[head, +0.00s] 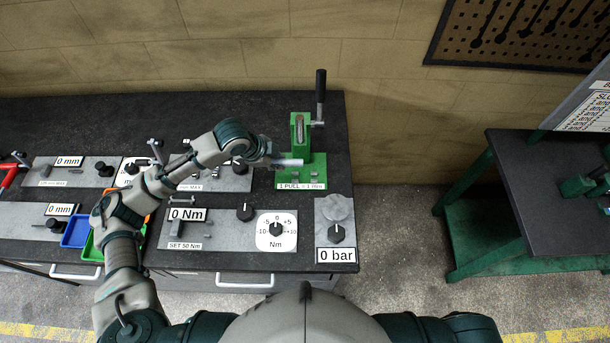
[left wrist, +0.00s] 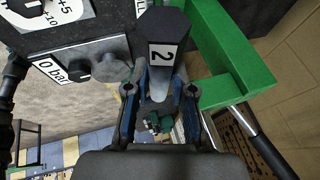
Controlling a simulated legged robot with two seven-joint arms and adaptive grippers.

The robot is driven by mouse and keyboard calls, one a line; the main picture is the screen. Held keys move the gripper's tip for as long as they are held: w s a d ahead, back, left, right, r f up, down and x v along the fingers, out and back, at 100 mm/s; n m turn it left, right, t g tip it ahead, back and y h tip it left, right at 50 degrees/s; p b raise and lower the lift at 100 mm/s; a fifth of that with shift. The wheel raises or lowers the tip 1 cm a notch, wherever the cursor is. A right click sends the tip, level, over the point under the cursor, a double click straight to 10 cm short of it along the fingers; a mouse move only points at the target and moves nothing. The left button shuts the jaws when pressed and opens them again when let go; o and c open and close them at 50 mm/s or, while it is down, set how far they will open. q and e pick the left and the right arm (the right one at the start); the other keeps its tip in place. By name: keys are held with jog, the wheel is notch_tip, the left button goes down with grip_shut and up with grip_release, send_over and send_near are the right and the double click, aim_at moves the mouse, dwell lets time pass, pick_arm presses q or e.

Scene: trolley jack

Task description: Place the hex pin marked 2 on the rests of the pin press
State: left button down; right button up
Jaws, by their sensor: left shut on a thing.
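The hex pin marked 2 (left wrist: 162,52) has a dark hex head with a white label and a bare metal shank. My left gripper (left wrist: 158,92) is shut on it, one finger on each side. In the head view the gripper (head: 270,160) holds the pin (head: 289,162) roughly level, just in front of the green pin press (head: 301,135). The small grey rests (head: 314,176) stand low at the press's front; the pin appears above them, and contact cannot be told. My right gripper is in neither view.
The press lever (head: 320,95) stands upright at right. A pressure gauge plate (head: 335,225) marked 0 bar and a torque plate (head: 215,232) lie in front. Blue (head: 76,233) and green trays are at left, partly behind my arm. A green-framed table (head: 540,215) stands apart at right.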

pick_arm(q)
notch_tip(320, 180, down, 13)
jog(key=shift+f+p, duration=0.2)
jog(key=shift+p, duration=0.25)
jog(key=w+d, duration=0.2)
jog(key=d, duration=0.1)
jog(key=shift+w+f, duration=0.1)
jog(key=shift+w+d+p, duration=0.35)
jog(key=shift+d, duration=0.2)
jog(key=shift+w+d+f+p, duration=0.1)
jog(key=shift+w+d+p, duration=0.35)
jog(key=shift+d, duration=0.15)
jog(key=shift+w+d+f+p, duration=0.1)
jog(key=shift+w+d+p, duration=0.3)
jog(key=shift+d, duration=0.2)
jog(key=shift+d+f, duration=0.1)
jog(key=shift+f, duration=0.15)
jog(key=shift+f, duration=0.15)
jog(key=c, duration=1)
grip_release()
